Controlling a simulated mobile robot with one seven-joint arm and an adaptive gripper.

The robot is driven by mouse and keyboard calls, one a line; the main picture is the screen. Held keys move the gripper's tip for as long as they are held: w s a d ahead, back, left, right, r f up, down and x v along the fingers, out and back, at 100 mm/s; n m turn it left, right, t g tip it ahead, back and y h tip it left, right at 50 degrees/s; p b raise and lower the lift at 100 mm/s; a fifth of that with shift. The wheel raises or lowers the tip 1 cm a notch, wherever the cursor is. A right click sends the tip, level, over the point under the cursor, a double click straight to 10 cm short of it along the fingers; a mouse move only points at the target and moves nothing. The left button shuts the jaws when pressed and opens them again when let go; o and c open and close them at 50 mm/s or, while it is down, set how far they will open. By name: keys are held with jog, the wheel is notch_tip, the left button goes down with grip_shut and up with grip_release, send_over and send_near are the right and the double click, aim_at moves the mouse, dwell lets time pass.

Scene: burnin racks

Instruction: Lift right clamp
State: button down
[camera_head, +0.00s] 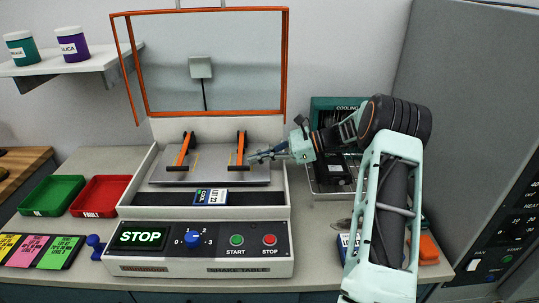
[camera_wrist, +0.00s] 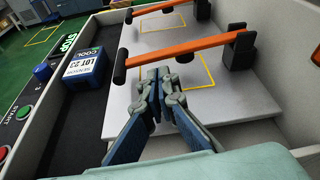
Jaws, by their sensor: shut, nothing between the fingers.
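The right clamp (camera_head: 241,148) is an orange bar with black ends on the shake table's grey plate (camera_head: 215,170). In the wrist view it is the nearer orange bar (camera_wrist: 190,46), running from a black pivot block on the right to a black tip on the left. The bar lies low over the plate. My gripper (camera_head: 252,158) is to the right of this clamp, shut and empty. In the wrist view its closed fingertips (camera_wrist: 160,74) are just short of the bar's middle; I cannot tell if they touch it. The left clamp (camera_head: 182,150) is also low.
A blue lot box (camera_head: 210,196) sits at the plate's front. The raised orange-framed cover (camera_head: 286,60) stands behind. Front panel (camera_head: 198,240) has a lit STOP display, knob and buttons. Green (camera_head: 52,195) and red (camera_head: 100,195) trays lie left; a cooling rack (camera_head: 325,180) stands right.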

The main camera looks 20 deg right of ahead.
jog(key=shift+x, duration=1.2)
jog(key=shift+r, duration=0.2)
notch_tip(320, 180, up, 4)
jog(key=p, duration=0.4)
jog(key=shift+r, duration=0.2)
jog(key=shift+f, duration=0.1)
jog(key=v, duration=1.2)
jog(key=shift+s+f, duration=0.1)
